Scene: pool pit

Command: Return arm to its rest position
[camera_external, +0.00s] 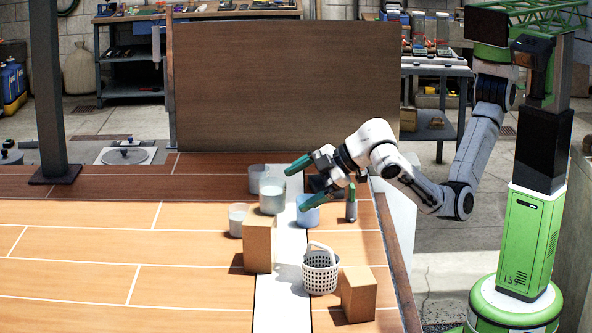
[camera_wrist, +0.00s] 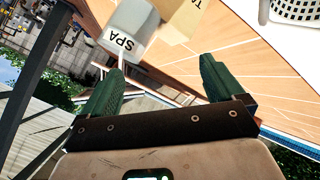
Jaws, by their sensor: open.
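My gripper (camera_external: 308,183) is open, with its two green fingers spread apart and pointing left over the wooden deck. No object shows between the fingers. The fingers also show in the wrist view (camera_wrist: 158,78), with a gap between them. In the wrist view a cup marked "SPA" (camera_wrist: 127,30) is beyond the fingers, against a cardboard box (camera_wrist: 187,17). My arm reaches left, bent, from my green base.
A light-blue cup (camera_external: 308,213) stands just below the fingers. Other cups (camera_external: 237,220) (camera_external: 258,178), a white basket (camera_external: 320,275) and a second box (camera_external: 359,294) stand nearby. A large brown board (camera_external: 285,85) rises behind. The left deck is clear.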

